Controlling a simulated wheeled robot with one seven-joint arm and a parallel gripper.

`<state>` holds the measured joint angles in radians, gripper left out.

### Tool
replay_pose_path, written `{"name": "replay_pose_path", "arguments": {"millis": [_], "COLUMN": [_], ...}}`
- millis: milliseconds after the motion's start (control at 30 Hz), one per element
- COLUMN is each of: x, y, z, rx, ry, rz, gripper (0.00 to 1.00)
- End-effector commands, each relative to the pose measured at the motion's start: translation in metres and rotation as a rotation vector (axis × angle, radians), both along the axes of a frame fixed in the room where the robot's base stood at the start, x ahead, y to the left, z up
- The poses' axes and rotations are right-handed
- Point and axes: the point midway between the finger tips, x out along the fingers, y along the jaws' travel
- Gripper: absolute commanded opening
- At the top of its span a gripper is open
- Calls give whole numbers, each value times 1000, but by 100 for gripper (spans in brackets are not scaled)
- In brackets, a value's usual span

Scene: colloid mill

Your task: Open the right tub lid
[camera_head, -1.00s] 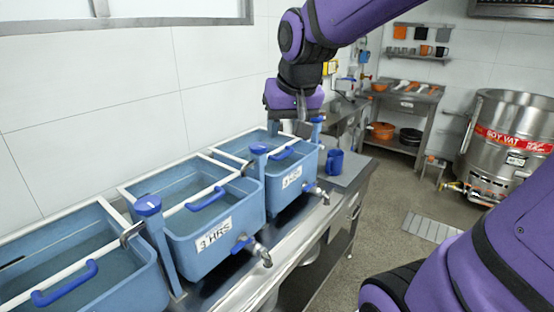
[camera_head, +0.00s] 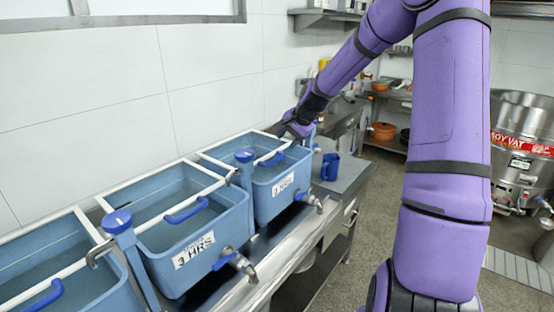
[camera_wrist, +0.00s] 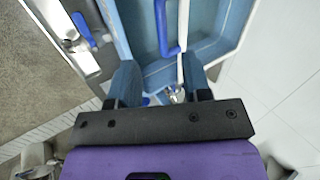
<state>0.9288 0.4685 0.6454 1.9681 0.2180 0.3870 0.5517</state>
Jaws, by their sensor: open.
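The right tub (camera_head: 262,203) is the farthest of the blue tubs. Its top has a white frame and a blue handle (camera_head: 273,159); the lid panel is hard to make out. My gripper (camera_head: 298,127) is at the far right corner of this tub, partly hidden by its own wrist. In the wrist view my gripper's two fingers (camera_wrist: 160,82) are apart, with nothing held between them. A blue handle (camera_wrist: 161,28) and a white bar (camera_wrist: 184,42) lie ahead of the fingers, over the tub. Contact with the bar cannot be told.
The middle tub (camera_head: 185,272) and left tub stand nearer on the steel bench. A blue mug (camera_head: 330,166) stands on the bench right of the tub. A blue-topped post (camera_head: 244,156) rises between tubs. The steel vat (camera_head: 520,145) stands at right.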

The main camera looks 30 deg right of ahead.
Motion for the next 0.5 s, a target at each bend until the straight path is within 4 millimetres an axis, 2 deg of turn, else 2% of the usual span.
{"name": "replay_pose_path", "arguments": {"millis": [100, 200, 367, 500], "x": [7, 10, 18, 30], "y": [-14, -17, -15, -10], "z": [-9, -13, -25, -45], "rx": [41, 56, 59, 59], "ry": [-12, -16, -17, -17], "rz": [-47, -63, -65, -63], "gripper": [44, 44, 44, 44]}}
